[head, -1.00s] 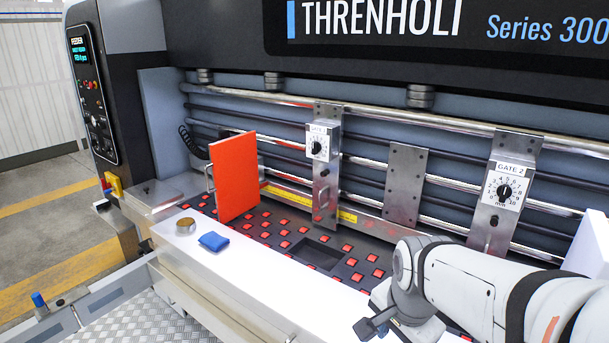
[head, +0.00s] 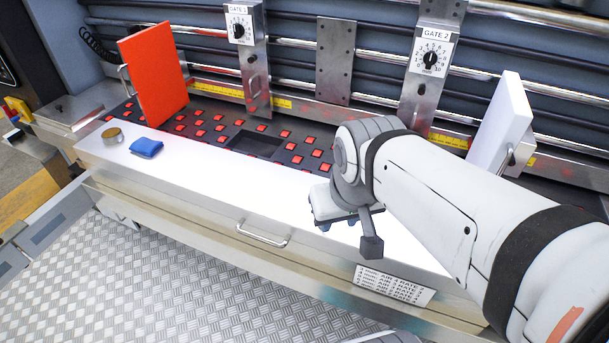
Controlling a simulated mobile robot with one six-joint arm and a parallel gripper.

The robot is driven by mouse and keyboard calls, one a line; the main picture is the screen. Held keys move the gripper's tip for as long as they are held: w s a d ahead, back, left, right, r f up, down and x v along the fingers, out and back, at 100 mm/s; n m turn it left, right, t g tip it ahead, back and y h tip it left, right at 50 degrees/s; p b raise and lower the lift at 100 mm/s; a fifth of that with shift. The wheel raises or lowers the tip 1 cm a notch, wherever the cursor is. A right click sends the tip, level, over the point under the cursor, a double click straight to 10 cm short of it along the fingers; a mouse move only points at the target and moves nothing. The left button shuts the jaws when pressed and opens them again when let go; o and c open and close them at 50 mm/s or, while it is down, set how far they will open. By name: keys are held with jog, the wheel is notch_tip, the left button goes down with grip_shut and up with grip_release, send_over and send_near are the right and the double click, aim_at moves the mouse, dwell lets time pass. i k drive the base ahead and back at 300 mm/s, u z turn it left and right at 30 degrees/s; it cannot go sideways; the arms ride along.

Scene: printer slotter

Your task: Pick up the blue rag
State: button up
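The blue rag (head: 146,148) lies as a small folded pad on the white ledge (head: 215,177) at the left, just right of a round brownish-gold tin (head: 112,135). My gripper (head: 345,220) hangs over the right part of the same ledge, well to the right of the rag and apart from it. The wrist partly hides the fingers, so I cannot tell whether they are open or shut. No held object shows.
An orange-red panel (head: 155,75) stands upright behind the rag. A white panel (head: 502,122) stands at the right. Gate dials are behind the dark bed with red pads. The ledge between gripper and rag is clear. A handle (head: 262,236) sticks out in front.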

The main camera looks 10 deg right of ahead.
aim_at(143, 146)
jog(key=u, duration=1)
jog(key=k, duration=0.55)
jog(key=u, duration=0.6)
jog(key=i, duration=2.3)
jog(key=z, duration=0.55)
jog(key=i, duration=0.4)
jog(key=z, duration=0.45)
